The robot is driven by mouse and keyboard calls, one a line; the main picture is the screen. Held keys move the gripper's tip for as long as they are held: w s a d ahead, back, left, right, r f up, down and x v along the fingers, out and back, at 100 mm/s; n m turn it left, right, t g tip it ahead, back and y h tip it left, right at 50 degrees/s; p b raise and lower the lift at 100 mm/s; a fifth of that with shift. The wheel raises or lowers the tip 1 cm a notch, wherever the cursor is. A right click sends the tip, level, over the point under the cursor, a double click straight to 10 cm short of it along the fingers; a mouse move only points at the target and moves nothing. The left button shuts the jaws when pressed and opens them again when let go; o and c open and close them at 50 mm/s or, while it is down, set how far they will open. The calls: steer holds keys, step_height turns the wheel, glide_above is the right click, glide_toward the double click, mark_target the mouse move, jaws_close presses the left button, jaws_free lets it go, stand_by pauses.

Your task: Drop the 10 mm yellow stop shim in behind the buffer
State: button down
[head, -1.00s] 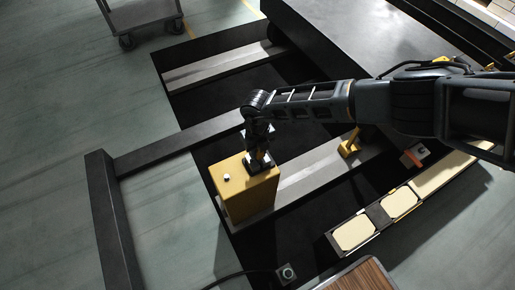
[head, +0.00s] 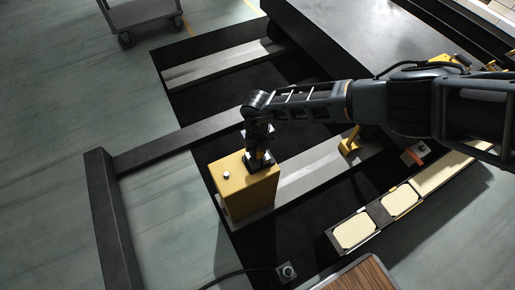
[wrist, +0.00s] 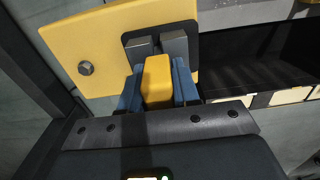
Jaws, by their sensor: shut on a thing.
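My gripper (head: 259,160) points down at the right part of that top. In the wrist view my gripper (wrist: 158,88) has its blue pads shut on the yellow stop shim (wrist: 158,78), seen as a rounded yellow block. Beyond it are two grey blocks and a dark plate over the buffer's top. The shim's lower end and any contact are hidden.
A dark beam (head: 180,143) runs left of the buffer to a dark post (head: 112,215). A yellow bracket (head: 349,143) stands farther along the rail. A tray (head: 377,220) with cream pads lies at lower right. The large dark kiln car deck (head: 345,45) is behind.

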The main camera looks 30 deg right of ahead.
stand_by(0.4)
steer(key=c, duration=0.7)
jaws_free()
steer(key=shift+c, duration=0.2)
steer(key=shift+r+p, duration=1.45)
steer(key=shift+r, duration=2.45)
